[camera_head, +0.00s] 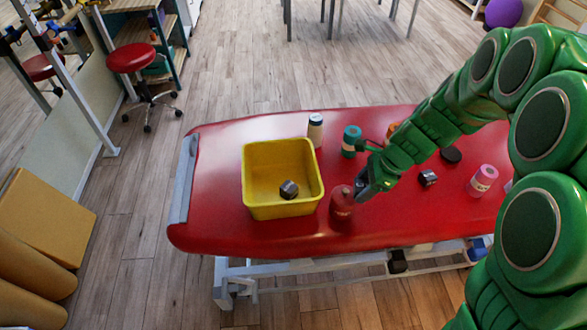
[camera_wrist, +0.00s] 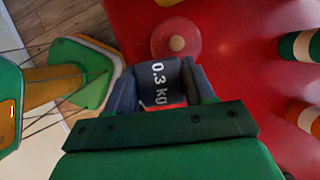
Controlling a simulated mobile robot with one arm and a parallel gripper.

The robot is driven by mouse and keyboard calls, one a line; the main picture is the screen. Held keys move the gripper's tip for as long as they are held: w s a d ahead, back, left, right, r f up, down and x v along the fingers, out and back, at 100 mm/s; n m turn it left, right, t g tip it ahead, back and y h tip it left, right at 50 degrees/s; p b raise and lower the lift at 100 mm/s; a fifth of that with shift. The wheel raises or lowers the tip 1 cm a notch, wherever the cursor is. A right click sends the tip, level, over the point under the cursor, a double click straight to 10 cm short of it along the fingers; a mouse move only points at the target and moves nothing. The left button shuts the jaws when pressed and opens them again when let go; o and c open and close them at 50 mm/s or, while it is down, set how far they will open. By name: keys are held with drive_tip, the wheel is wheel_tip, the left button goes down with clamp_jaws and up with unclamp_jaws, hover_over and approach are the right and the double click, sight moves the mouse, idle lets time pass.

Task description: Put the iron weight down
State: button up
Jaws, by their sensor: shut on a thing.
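My gripper (camera_wrist: 160,90) is shut on a dark iron weight (camera_wrist: 160,77) marked "0.3 kg". In the head view my gripper (camera_head: 365,186) is low over the red couch top (camera_head: 225,150), right beside a dark red bottle (camera_head: 342,202); the held weight is hard to make out there. I cannot tell whether it touches the couch. The bottle also shows in the wrist view (camera_wrist: 176,42), just past the jaws. A second dark weight (camera_head: 288,189) lies in the yellow bin (camera_head: 258,205), left of my gripper. A third dark weight (camera_head: 428,178) lies on the couch to the right.
A white bottle (camera_head: 315,131) and a teal bottle (camera_head: 351,141) stand behind my gripper, with an orange thing (camera_head: 392,130) partly hidden by my arm. A black disc (camera_head: 451,155) and a pink bottle (camera_head: 483,180) are to the right. The couch is bare left of the bin.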

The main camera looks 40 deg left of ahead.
drive_tip(key=s+a+n, duration=0.2)
drive_tip(key=s+a, duration=1.1)
drive_tip(key=a, duration=0.4)
hover_over(269, 183)
drive_tip(key=d, duration=0.2)
drive_tip(key=shift+g+h, duration=0.3)
drive_tip(key=f, duration=0.8)
drive_tip(key=shift+w+d, duration=0.1)
drive_tip(key=shift+w, duration=0.1)
drive_tip(key=shift+w+a+f, duration=0.3)
drive_tip(key=shift+a+f, duration=0.1)
drive_tip(key=shift+f, duration=0.05)
drive_tip(key=shift+a+f, duration=0.15)
drive_tip(key=shift+f, duration=1.55)
drive_tip(key=shift+f, duration=0.15)
drive_tip(key=o, duration=1)
